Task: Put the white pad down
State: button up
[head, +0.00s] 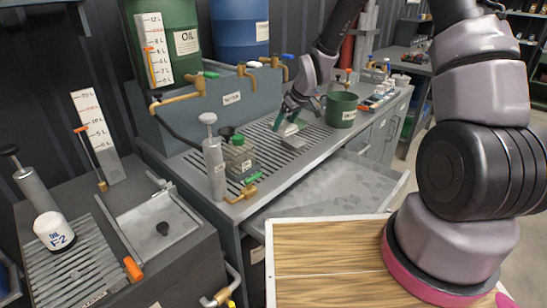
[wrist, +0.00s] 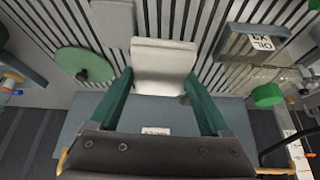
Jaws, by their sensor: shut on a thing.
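My gripper (head: 288,117) is over the slotted bench top, shut on the white pad (head: 290,128). In the wrist view the pad (wrist: 163,65) sits between the two green fingers of my gripper (wrist: 163,80), its pale face showing. The slats of the grate (wrist: 205,15) show around it. I cannot tell whether the pad touches the grate or hangs just above it. A second, greyer flat piece (wrist: 110,20) lies on the grate close beside the pad.
A clear jar with a green cap (head: 238,141) and a grey hand pump (head: 213,160) stand to the left. A flat green disc (wrist: 85,63) shows in the wrist view. Some grate between jar and pad is bare.

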jog(key=a, duration=0.2)
jog(key=n, duration=0.1)
jog(key=shift+s+a+f+y, duration=0.2)
jog(key=shift+s+a+y, duration=0.1)
jog(key=shift+a, duration=0.1)
send_over(271, 155)
jog(key=s+d, duration=0.1)
jog(key=s, duration=0.1)
jog(key=f, duration=0.5)
jog(key=shift+w+d+f, duration=0.1)
jog(key=shift+w+d, duration=0.1)
jog(key=shift+w, duration=0.05)
jog(key=shift+f, duration=2.25)
jog(key=shift+f, duration=0.15)
jog(key=o, duration=1.1)
jog(key=shift+o, duration=0.2)
